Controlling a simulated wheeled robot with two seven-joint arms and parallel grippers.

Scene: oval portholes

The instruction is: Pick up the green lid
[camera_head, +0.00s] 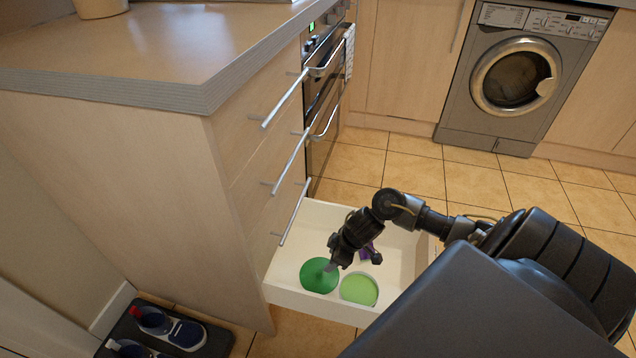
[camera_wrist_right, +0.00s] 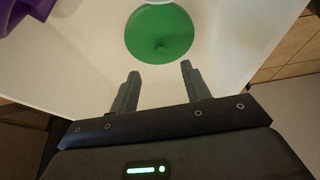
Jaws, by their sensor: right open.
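The green lid (camera_head: 314,284) is a dark green disc lying in the open bottom drawer. In the right wrist view the lid (camera_wrist_right: 158,25) shows a small round knob facing up. My right gripper (camera_head: 334,263) is over the drawer, close to the lid's right edge in the head view. In the wrist view the right gripper (camera_wrist_right: 160,70) is open and empty, its two fingers apart and pointing toward the lid's knob side. The fingers do not hold the lid. My left gripper is not seen.
A light green round item (camera_head: 360,290) lies right of the lid in the drawer (camera_head: 290,298). A purple item (camera_head: 369,254) lies behind it, partly hidden by my gripper. The drawer walls stand close around. Shoes (camera_head: 180,333) lie on a dark mat at lower left.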

